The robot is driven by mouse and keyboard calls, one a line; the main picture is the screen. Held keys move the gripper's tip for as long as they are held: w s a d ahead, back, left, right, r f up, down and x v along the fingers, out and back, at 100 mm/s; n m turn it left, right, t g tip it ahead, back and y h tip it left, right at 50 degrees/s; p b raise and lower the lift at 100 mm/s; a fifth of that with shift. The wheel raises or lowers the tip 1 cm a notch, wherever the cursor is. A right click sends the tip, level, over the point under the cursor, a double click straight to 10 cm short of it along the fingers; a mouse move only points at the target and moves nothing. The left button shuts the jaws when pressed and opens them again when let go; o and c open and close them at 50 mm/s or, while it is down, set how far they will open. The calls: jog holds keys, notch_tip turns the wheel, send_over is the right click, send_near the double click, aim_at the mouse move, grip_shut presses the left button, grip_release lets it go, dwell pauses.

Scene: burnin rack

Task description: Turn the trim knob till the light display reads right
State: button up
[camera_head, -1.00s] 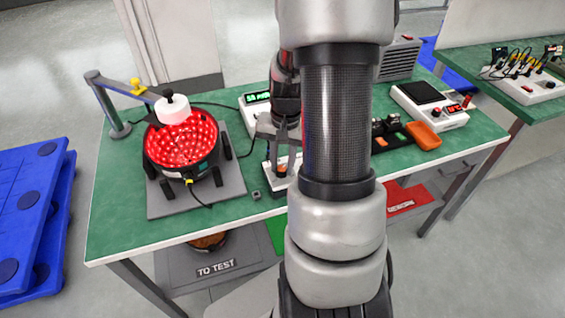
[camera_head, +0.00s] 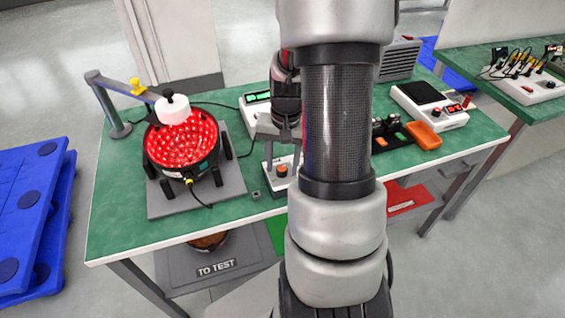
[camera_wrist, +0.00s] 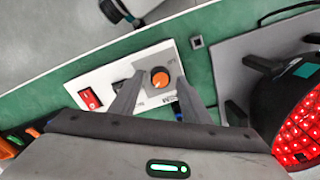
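The trim knob is an orange round knob (camera_wrist: 160,79) on a white control box (camera_wrist: 100,80), also seen in the head view (camera_head: 282,171). My gripper (camera_wrist: 159,75) is open, with one fingertip on each side of the knob. I cannot tell whether either finger touches it. In the head view my gripper (camera_head: 283,154) points down over the box. A ring light (camera_head: 183,143) glows red at left and shows partly in the wrist view (camera_wrist: 300,130). A green-lit readout (camera_head: 261,97) stands behind my gripper; its text is too small to read.
A red rocker switch (camera_wrist: 89,99) sits beside the knob on the box. A post with a jointed arm (camera_head: 108,105) reaches over the ring light. A white instrument (camera_head: 430,105) and an orange object (camera_head: 424,135) lie to the right. My arm hides the table's middle.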

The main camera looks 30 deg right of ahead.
aim_at(285, 168)
jog(key=shift+r, duration=0.1)
notch_tip(285, 168, up, 17)
jog(key=p, duration=0.3)
jog(key=shift+s+d+r, duration=0.15)
jog(key=shift+s+d, duration=0.15)
jog(key=shift+a, duration=0.1)
jog(key=s+a+r+n+t+p, duration=0.1)
jog(key=s+a+r+n, duration=0.2)
jog(key=a, duration=0.4)
jog(key=s+a+r+n+p, duration=0.1)
jog(key=a+r+n, duration=0.2)
jog(key=a+r, duration=0.3)
jog(key=s+a+n+t+b, duration=0.25)
jog(key=s+a+t, duration=0.2)
jog(key=s, duration=0.25)
notch_tip(285, 168, up, 13)
jog(key=p, duration=1.3)
jog(key=shift+a, duration=0.35)
